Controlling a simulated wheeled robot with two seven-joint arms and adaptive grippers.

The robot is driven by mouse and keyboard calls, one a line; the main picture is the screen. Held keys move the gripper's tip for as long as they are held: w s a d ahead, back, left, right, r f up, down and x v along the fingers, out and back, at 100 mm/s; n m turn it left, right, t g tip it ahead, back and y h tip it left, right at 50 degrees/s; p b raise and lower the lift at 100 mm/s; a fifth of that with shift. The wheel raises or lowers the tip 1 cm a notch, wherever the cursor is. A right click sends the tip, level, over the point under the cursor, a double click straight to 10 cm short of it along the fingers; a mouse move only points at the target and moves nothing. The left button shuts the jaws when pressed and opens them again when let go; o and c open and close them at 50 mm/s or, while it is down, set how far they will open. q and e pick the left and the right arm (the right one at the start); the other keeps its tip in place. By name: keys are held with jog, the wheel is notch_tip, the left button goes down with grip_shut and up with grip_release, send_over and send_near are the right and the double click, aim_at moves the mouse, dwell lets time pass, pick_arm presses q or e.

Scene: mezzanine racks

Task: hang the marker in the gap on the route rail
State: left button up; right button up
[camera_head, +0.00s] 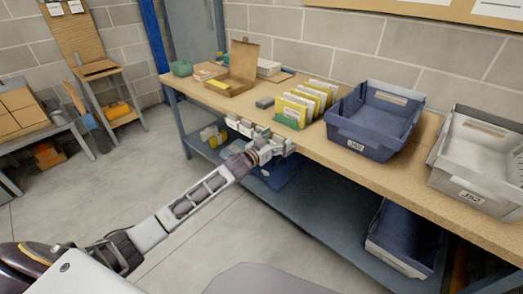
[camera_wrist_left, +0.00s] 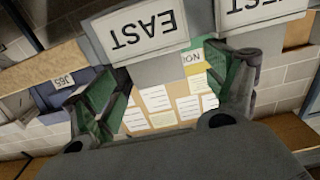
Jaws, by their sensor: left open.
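My left gripper (camera_head: 280,148) is at the front edge of the workbench, beside a row of small white plates (camera_head: 246,127). In the left wrist view the gripper (camera_wrist_left: 165,95) is open, its green-lined fingers apart with nothing visibly held between them. I cannot tell which piece is the marker. My right gripper is not in view.
The workbench (camera_head: 330,150) holds a blue bin (camera_head: 375,125), a grey bin (camera_head: 480,160), yellow-white folders (camera_head: 305,100) and an open cardboard box (camera_head: 238,72). A lower shelf holds another blue bin (camera_head: 405,240). Floor in front is clear.

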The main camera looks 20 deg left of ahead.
pick_arm(q)
jog(key=v, duration=1.1)
dwell(0.6)
dwell(0.6)
jog(key=s+a+f+g+y, duration=0.3)
jog(key=f, duration=0.4)
jog(key=s+a+f+m+g+y, duration=0.1)
jog(key=s+a+f+g+y, duration=0.15)
jog(key=f, duration=0.45)
jog(key=s+a+f+g+y, duration=0.2)
jog(key=a+f+g+y, duration=0.15)
jog(key=f, duration=0.35)
jog(key=s+d+f+n+g+h, duration=0.1)
jog(key=s+d+f+g, duration=0.1)
jog(key=s+d+f, duration=0.3)
jog(key=s+d+f+g+h+p, duration=0.1)
jog(key=s+d+f, duration=0.4)
jog(key=s, duration=0.7)
jog(key=s+d+f+n+g+h, duration=0.1)
jog(key=s+d+f+g, duration=0.2)
jog(key=s+d+f, duration=0.2)
jog(key=s+f, duration=0.3)
jog(key=shift+s+n+h, duration=0.25)
jog(key=shift+n+h, duration=0.05)
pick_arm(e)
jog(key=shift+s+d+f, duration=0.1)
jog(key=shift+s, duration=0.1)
